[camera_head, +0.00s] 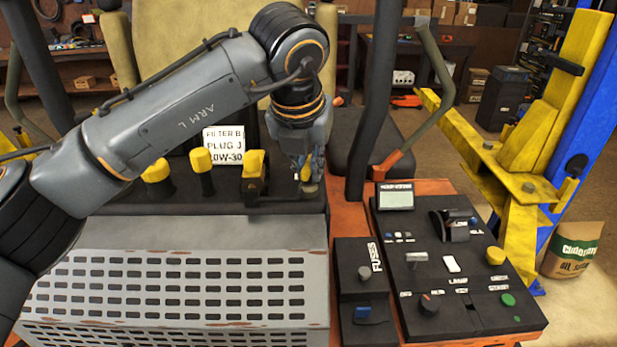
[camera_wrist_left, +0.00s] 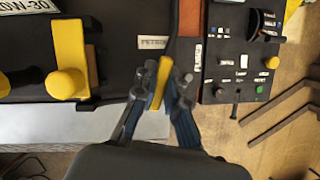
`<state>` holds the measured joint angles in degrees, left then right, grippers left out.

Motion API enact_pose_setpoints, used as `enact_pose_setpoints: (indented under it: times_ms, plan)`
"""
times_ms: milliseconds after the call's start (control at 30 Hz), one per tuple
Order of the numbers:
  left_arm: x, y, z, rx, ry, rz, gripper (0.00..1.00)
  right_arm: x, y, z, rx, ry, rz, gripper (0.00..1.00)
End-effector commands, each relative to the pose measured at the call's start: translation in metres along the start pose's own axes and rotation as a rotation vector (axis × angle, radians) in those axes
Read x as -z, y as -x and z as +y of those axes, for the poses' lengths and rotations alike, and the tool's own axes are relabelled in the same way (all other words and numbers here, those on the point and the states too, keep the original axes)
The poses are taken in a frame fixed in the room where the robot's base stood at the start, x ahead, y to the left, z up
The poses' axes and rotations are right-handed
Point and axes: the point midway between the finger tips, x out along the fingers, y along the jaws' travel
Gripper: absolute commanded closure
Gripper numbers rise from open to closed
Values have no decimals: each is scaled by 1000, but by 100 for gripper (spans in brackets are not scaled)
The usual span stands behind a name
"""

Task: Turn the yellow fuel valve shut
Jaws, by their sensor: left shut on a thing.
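The yellow fuel valve handle (camera_wrist_left: 161,82) shows in the left wrist view as a narrow yellow bar, just below a small pale label that seems to read PETROL (camera_wrist_left: 153,42). It stands nearly upright in that picture, tilted slightly. My left gripper (camera_wrist_left: 160,88) has its fingers on both sides of the bar and is shut on it. In the head view my left gripper (camera_head: 308,178) points down at the right end of the black panel and mostly hides the valve. My right gripper is in neither view.
Left of the gripper stand a yellow lever (camera_head: 254,165) and yellow knobs (camera_head: 201,160). A white sign (camera_head: 224,143) stands behind them. To the right are an orange frame post and a black control panel (camera_head: 450,265) with switches. A yellow lift post (camera_head: 550,120) stands farther right.

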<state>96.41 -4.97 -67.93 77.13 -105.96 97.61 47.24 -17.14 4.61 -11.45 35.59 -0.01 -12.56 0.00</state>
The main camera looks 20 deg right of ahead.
Motion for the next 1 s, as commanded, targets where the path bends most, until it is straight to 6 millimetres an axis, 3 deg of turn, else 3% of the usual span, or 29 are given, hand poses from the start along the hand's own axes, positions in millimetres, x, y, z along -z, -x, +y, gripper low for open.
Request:
enact_pose_setpoints:
  times_ms: [100, 400, 1000]
  plan:
    - [1, -4, 1, 41, -98, -5, 100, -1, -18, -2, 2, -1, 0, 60]
    - [-1, 0, 1, 151, -361, -4, 100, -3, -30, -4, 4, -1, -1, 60]
    - [-3, 4, 1, 366, -879, -2, 100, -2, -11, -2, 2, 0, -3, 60]
